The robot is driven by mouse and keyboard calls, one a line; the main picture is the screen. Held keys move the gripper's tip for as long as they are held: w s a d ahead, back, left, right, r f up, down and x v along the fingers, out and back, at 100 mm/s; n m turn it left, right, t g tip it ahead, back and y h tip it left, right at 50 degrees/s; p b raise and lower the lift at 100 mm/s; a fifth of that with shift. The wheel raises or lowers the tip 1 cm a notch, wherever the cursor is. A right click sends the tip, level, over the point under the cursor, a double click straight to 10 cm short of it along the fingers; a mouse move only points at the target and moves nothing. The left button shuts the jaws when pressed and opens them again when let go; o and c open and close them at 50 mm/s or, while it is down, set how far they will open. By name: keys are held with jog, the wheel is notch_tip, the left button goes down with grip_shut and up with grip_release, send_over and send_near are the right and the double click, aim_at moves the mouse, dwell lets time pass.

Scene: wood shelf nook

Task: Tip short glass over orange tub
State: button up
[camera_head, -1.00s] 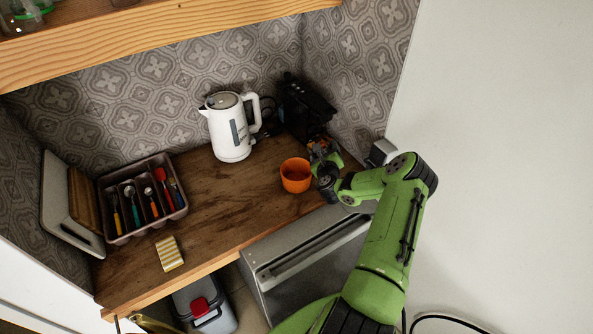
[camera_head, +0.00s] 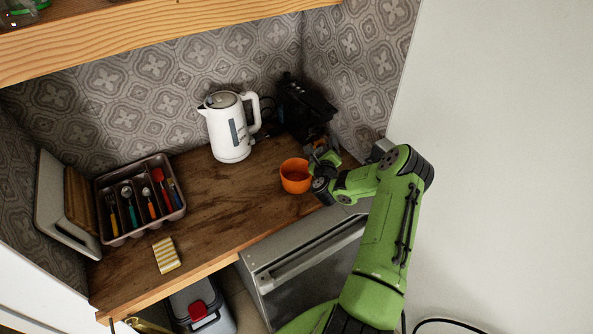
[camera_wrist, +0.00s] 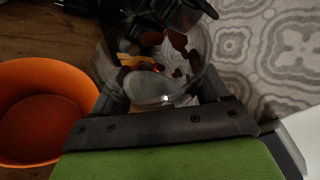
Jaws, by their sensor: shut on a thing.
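The orange tub (camera_head: 294,180) stands upright on the wooden counter, and its inside looks empty. It also shows at the left of the wrist view (camera_wrist: 32,135). My gripper (camera_head: 324,158) is just right of the tub in the head view. In the wrist view, my gripper (camera_wrist: 157,95) is shut on the short glass (camera_wrist: 150,85), a clear round vessel right of the tub. Orange, pale and dark red shapes show in or through the glass. I cannot tell which, or how far it is tilted. The glass is too small to make out in the head view.
A dark machine (camera_head: 303,100) stands behind my gripper, near the patterned wall. A white kettle (camera_head: 230,130) is behind and left of the tub. A cutlery tray (camera_head: 113,238) and a yellow-striped sponge (camera_head: 166,255) are at left. The middle counter (camera_head: 225,195) is clear.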

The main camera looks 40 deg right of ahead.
aim_at(315, 139)
jog(key=shift+f+n+t+h+b, duration=0.3)
jog(key=shift+n+b, duration=0.4)
jog(key=shift+b, duration=0.9)
jog(key=shift+f+n+t+h+b, duration=0.1)
jog(key=shift+f+n+h+b, duration=0.45)
jog(key=shift+b, duration=1)
jog(key=shift+w+a+r+n+b, duration=0.1)
jog(key=shift+a+r+n+b, duration=0.05)
jog(key=shift+r+n+b, duration=0.65)
jog(key=shift+w+a+r+n+t+h, duration=0.15)
jog(key=shift+a+r+n+t, duration=0.05)
jog(key=shift+a+n, duration=0.25)
jog(key=shift+w+a+r+n+t+h, duration=0.1)
jog(key=shift+a+r+n+t, duration=0.1)
jog(key=shift+a+n, duration=0.25)
jog(key=shift+w+a+r+n+t+b, duration=0.1)
jog(key=shift+a+r+n+t+b, duration=0.15)
jog(key=shift+n+b, duration=0.5)
jog(key=shift+a+r+n+t+b, duration=0.15)
jog(key=shift+r+n+t+b, duration=0.2)
jog(key=shift+b, duration=0.55)
